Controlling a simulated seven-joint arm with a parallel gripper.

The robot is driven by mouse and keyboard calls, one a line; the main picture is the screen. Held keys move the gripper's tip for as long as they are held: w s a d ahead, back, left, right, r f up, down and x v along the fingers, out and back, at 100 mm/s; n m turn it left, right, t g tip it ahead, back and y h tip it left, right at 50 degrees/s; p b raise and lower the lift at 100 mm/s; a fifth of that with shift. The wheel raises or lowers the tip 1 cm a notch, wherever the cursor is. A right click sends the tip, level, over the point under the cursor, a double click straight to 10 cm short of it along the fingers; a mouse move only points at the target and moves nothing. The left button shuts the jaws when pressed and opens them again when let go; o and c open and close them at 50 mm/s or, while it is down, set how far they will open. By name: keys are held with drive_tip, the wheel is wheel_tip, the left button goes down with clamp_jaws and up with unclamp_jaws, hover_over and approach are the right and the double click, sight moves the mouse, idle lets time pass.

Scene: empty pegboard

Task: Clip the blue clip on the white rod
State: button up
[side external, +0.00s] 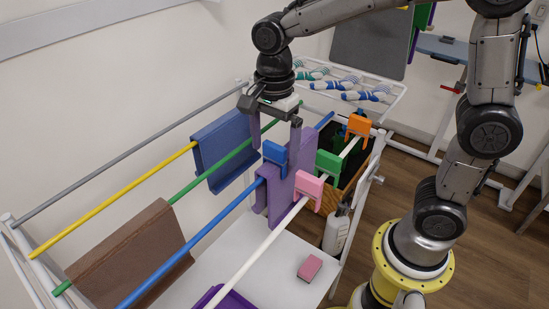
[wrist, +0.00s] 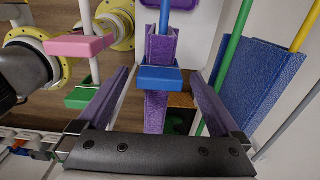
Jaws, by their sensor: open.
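The blue clip (side external: 275,153) sits on the blue rod (side external: 214,238), over the purple cloth (side external: 293,184) hanging there. The white rod (side external: 262,247) runs alongside, nearer the camera, with a pink clip (side external: 309,188), a green clip (side external: 329,163) and an orange clip (side external: 358,125) on it. My gripper (side external: 274,143) is open above the blue rod, its fingers pointing down. In the wrist view the blue clip (wrist: 160,79) shows between the spread purple fingers, with visible gaps on both sides. Its exact height relative to the fingertips is unclear.
A brown cloth (side external: 130,258) hangs at lower left. A pink sponge (side external: 310,268) lies on the white surface. Socks (side external: 340,85) lie on the rack behind.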

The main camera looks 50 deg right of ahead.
sight(275, 162)
drive_tip(key=shift+f, duration=2)
clamp_jaws()
drive_tip(key=shift+r, duration=0.1)
drive_tip(key=shift+r, duration=1.5)
drive_tip(key=shift+r, duration=2.2)
